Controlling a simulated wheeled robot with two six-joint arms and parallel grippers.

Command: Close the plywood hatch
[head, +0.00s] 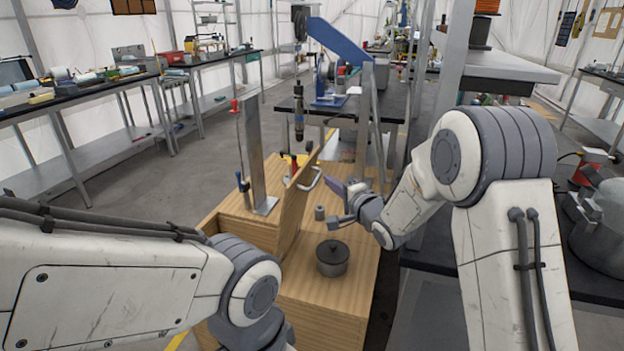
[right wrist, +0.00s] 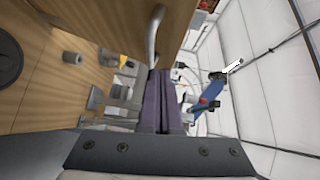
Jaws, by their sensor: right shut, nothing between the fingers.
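The plywood hatch (head: 292,208) stands up steeply from the wooden box (head: 345,290), so it is open. It carries a pale metal handle (head: 312,181) on its right face. In the right wrist view the hatch (right wrist: 178,30) fills the top, with the handle (right wrist: 153,38) hanging from it. My right gripper (head: 332,188) is at the right of the hatch, its purple fingers shut and empty. In the right wrist view the fingertips (right wrist: 159,75) are close to the handle's end; I cannot tell whether they touch. My left arm enters at lower left; its gripper is out of view.
A dark lidded metal pot (head: 332,260) stands on the box top, right of the hatch, with small grey metal pieces (head: 320,213) nearby. An upright metal plate (head: 255,150) stands behind the hatch at left. A bench with a blue machine (head: 338,42) is beyond.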

